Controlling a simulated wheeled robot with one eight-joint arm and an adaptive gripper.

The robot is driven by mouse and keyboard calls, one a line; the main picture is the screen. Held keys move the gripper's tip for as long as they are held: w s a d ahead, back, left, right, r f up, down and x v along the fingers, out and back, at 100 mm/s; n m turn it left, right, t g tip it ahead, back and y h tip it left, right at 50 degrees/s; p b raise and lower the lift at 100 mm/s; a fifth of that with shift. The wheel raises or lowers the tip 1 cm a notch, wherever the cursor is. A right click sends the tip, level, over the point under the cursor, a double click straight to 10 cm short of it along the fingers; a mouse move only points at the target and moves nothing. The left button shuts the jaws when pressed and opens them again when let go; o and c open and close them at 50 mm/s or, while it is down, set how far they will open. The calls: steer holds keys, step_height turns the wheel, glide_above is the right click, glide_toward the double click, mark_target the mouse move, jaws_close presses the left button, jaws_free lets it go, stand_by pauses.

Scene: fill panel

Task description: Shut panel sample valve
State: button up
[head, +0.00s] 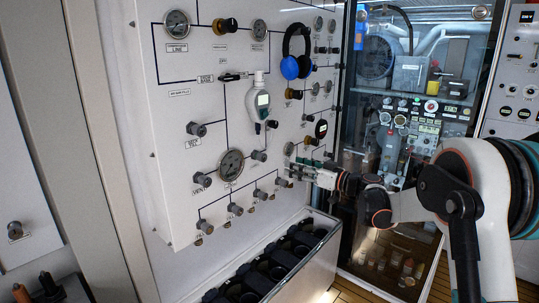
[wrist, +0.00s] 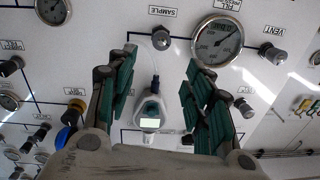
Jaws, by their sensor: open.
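The panel sample valve is a small dark grey knob (wrist: 161,38) near the SAMPLE label, beside the large round gauge (wrist: 216,40). In the head view the sample knob (head: 259,155) sits just right of that gauge (head: 231,165). My gripper (head: 290,166) is to its right, in front of the white panel (head: 175,110). In the wrist view my gripper (wrist: 160,62) has its green-padded fingers spread wide. The knob appears beyond and between the fingertips, with no visible contact. A white handheld meter (wrist: 150,112) with a thin tube shows between the fingers.
The VENT knob (wrist: 272,52) is on the gauge's other side. Blue headphones (head: 290,68) hang on the upper panel. A row of knobs (head: 236,209) lines the lower panel. A white bin with black holders (head: 318,258) stands below. A glass-fronted cabinet (head: 400,75) is at right.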

mark_target(264, 157)
steer(key=b+x, duration=0.2)
steer(key=x, duration=1.1)
steer(key=shift+w+a, duration=0.1)
steer(key=shift+a, duration=0.2)
steer(key=c, duration=1)
